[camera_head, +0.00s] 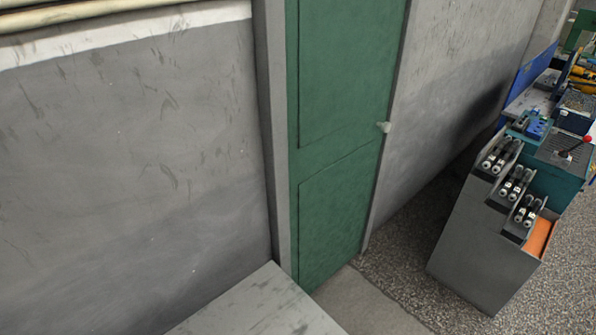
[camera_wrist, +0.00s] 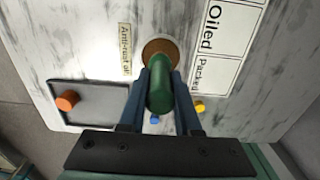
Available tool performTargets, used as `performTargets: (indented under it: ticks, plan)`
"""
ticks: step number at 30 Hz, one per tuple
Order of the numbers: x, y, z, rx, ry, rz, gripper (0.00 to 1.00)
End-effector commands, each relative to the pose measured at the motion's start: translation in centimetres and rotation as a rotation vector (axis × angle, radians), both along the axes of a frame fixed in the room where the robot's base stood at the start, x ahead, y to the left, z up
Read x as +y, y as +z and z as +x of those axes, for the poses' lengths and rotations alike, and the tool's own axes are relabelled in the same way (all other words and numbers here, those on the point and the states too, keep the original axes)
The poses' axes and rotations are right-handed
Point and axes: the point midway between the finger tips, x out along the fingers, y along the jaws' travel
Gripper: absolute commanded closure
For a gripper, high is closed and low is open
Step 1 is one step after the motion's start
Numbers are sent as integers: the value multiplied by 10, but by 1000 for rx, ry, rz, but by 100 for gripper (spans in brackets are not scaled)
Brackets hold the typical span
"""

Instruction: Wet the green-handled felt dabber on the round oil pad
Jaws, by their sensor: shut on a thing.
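In the wrist view my gripper (camera_wrist: 161,76) is shut on the green handle of the dabber (camera_wrist: 160,92). The handle stands between the two blue-grey fingers, seen nearly end-on. Its felt end is hidden behind the handle. A round brown pad with a lighter rim (camera_wrist: 158,46) lies on the marbled white-grey surface, just beyond the handle's far end and partly covered by it. A label reading "Anti-rust oil" (camera_wrist: 125,49) is to the left of the pad. I cannot tell whether the felt touches the pad. The head view shows neither gripper nor dabber.
In the wrist view a dark square tray (camera_wrist: 100,92) with an orange round piece (camera_wrist: 68,101) is at left. A card reading "Oiled" and "Packed" (camera_wrist: 222,45) is at right, near small yellow (camera_wrist: 199,106) and blue (camera_wrist: 155,119) pieces. The head view shows a green door (camera_head: 345,130) and a cluttered workstation (camera_head: 485,235).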

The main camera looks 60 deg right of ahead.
Motion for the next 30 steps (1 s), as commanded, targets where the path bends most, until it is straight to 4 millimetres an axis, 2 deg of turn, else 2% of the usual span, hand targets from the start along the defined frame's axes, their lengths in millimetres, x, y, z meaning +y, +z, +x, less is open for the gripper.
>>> performTargets:
  ticks: [1,18,30]
  plan:
    - [0,9,0,-1,0,0,100]
    - [0,51,1,-2,0,-1,100]
    - [0,50,1,-2,0,-1,100]
